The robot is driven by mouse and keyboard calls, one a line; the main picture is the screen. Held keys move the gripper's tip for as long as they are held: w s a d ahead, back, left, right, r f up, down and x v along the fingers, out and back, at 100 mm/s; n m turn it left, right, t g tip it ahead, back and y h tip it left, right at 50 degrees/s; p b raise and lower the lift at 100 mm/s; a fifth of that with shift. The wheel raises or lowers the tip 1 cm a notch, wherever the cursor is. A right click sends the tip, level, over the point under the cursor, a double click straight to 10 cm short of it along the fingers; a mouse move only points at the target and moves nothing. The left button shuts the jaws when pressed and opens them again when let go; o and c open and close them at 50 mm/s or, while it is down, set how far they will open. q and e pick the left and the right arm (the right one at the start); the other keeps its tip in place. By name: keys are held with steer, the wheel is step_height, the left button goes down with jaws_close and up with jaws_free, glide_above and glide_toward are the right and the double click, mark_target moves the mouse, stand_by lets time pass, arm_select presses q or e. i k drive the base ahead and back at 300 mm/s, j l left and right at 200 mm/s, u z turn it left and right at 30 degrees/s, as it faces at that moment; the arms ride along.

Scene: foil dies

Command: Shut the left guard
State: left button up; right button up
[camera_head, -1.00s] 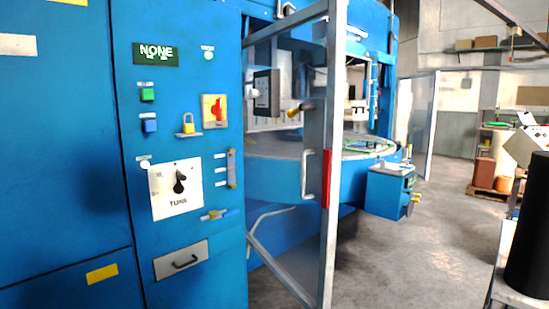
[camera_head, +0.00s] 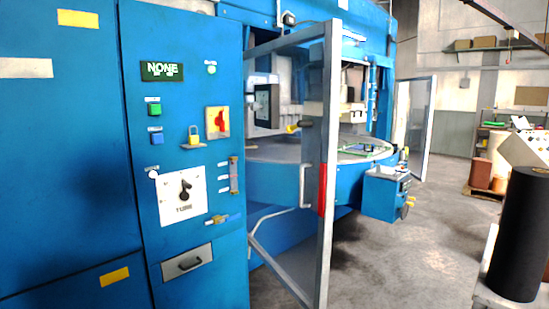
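The left guard (camera_head: 327,150) is a grey metal-framed door with clear panes, standing open and swung out from the blue machine (camera_head: 275,185). Its hinge side is by the blue control cabinet (camera_head: 195,120). A grey pull handle (camera_head: 304,186) and a red strip (camera_head: 322,190) are on its free upright. Behind it the round table (camera_head: 290,150) of the machine shows through the opening. Neither of my grippers is in view.
A second framed guard (camera_head: 420,115) stands open at the machine's far right. A blue box (camera_head: 384,193) juts out beside the round table. A black cylinder (camera_head: 520,235) stands at the right front. The concrete floor (camera_head: 410,255) between is clear.

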mark_target(317, 186)
steer(key=i+j+z, duration=0.1)
steer(key=z, duration=0.25)
steer(key=i+j+z, duration=0.15)
steer(key=z, duration=0.2)
steer(key=i+j+z, duration=0.1)
steer(key=j+z, duration=0.25)
steer(key=i+j+z, duration=0.15)
steer(key=j, duration=0.25)
steer(key=i+j+z, duration=0.2)
steer(key=j, duration=0.2)
steer(key=i+j, duration=0.1)
steer(key=j, duration=0.35)
steer(key=i+j, duration=0.1)
steer(key=j, duration=0.35)
steer(key=i+j+z, duration=0.1)
steer(key=j, duration=0.8)
steer(key=i, duration=0.05)
